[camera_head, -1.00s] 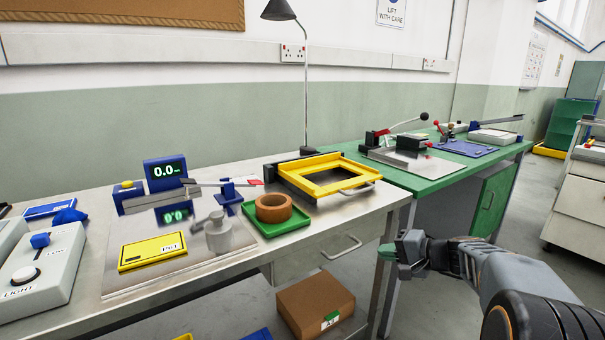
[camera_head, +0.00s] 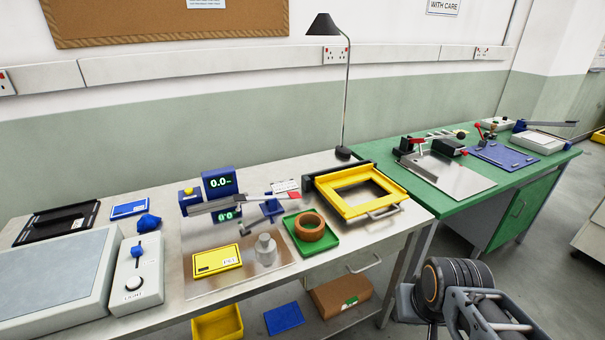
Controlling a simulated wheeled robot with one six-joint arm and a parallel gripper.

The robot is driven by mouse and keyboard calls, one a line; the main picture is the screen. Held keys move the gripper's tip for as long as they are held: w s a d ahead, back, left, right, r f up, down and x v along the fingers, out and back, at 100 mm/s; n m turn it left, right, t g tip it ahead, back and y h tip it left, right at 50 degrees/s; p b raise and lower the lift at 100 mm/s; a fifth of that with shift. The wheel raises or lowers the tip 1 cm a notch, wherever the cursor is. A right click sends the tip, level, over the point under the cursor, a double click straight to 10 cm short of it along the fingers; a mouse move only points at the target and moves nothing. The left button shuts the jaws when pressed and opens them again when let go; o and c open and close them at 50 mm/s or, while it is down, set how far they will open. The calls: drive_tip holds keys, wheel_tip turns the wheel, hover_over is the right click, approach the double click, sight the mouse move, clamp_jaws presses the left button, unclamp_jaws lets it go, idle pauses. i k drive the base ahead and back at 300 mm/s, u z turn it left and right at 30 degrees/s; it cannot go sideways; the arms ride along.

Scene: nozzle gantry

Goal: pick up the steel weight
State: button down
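The steel weight (camera_head: 266,251) is a small grey cylinder with a narrower knob on top. It stands upright on the shiny metal plate (camera_head: 213,287) on the bench, between a yellow box (camera_head: 216,261) and a green tray (camera_head: 306,249). My arm (camera_head: 462,298) shows at the lower right, beyond the bench's front edge and well apart from the weight. I cannot make out my gripper's fingers in this view.
A brown ring (camera_head: 299,228) sits in the green tray close right of the weight. Behind are a blue display unit (camera_head: 220,184) and a small lever stand (camera_head: 271,208). A yellow frame (camera_head: 345,201) lies farther right. A lamp (camera_head: 323,25) stands behind.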

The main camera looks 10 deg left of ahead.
sight(266, 248)
drive_tip(key=u, duration=1.2)
drive_tip(key=i, duration=0.65)
drive_tip(key=u, duration=1.7)
